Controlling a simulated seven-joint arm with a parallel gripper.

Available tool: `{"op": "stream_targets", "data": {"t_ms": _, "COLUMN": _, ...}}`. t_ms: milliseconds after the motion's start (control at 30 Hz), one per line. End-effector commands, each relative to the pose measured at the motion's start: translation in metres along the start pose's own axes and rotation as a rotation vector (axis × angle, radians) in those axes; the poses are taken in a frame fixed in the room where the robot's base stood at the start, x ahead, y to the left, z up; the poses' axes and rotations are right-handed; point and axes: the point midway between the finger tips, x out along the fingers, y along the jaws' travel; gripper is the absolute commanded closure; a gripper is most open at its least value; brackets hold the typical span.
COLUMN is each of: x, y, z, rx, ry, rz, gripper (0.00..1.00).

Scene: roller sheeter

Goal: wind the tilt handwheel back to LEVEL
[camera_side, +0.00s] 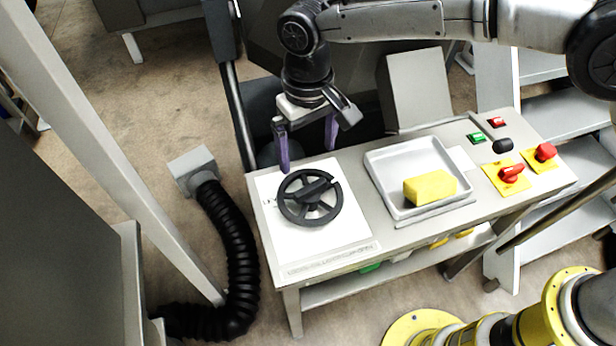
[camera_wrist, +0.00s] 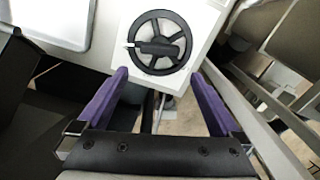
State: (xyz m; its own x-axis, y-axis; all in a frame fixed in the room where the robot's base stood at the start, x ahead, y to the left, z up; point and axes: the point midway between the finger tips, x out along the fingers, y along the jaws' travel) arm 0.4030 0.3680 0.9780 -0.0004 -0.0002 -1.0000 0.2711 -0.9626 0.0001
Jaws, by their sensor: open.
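The tilt handwheel (camera_side: 308,197) is a black spoked wheel with a dark bar across its hub. It lies on a white plate (camera_side: 340,238) at the left end of the bench. In the wrist view the handwheel (camera_wrist: 159,42) is ahead of my fingers, and a small light pointer shows at its left side. My gripper (camera_side: 308,156) has two purple fingers, spread apart and empty. In the side view it is behind the wheel, above the bench's back edge, and not touching the wheel. The marks on the plate are too small to read.
A white tray (camera_side: 376,172) with a yellow block (camera_side: 430,187) sits right of the plate. Red knobs (camera_side: 511,173) on yellow plates, a black knob and green and red buttons are at the bench's right end. A black ribbed hose (camera_side: 240,250) runs left of the bench.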

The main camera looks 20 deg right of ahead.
Motion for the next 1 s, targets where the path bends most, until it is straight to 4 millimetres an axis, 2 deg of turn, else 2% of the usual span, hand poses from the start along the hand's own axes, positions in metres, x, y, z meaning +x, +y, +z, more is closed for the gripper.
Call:
{"op": "stream_targets", "data": {"t_ms": 33, "x": 0.012, "y": 0.001, "z": 0.001, "rx": 0.000, "ry": -0.005, "rz": 0.003, "gripper": 0.00}}
{"op": "stream_targets", "data": {"t_ms": 200, "x": 0.045, "y": 0.001, "z": 0.001, "rx": 0.001, "ry": -0.004, "rz": 0.002, "gripper": 0.00}}
{"op": "stream_targets", "data": {"t_ms": 500, "x": 0.086, "y": 0.001, "z": 0.000, "rx": 0.001, "ry": -0.002, "rz": 0.001, "gripper": 0.00}}
{"op": "stream_targets", "data": {"t_ms": 667, "x": 0.094, "y": 0.001, "z": 0.000, "rx": 0.001, "ry": -0.001, "rz": 0.000, "gripper": 0.00}}
{"op": "stream_targets", "data": {"t_ms": 933, "x": 0.095, "y": 0.001, "z": 0.000, "rx": 0.001, "ry": 0.000, "rz": 0.000, "gripper": 0.00}}
{"op": "stream_targets", "data": {"t_ms": 1000, "x": 0.095, "y": 0.001, "z": 0.000, "rx": 0.001, "ry": 0.000, "rz": 0.000, "gripper": 0.13}}
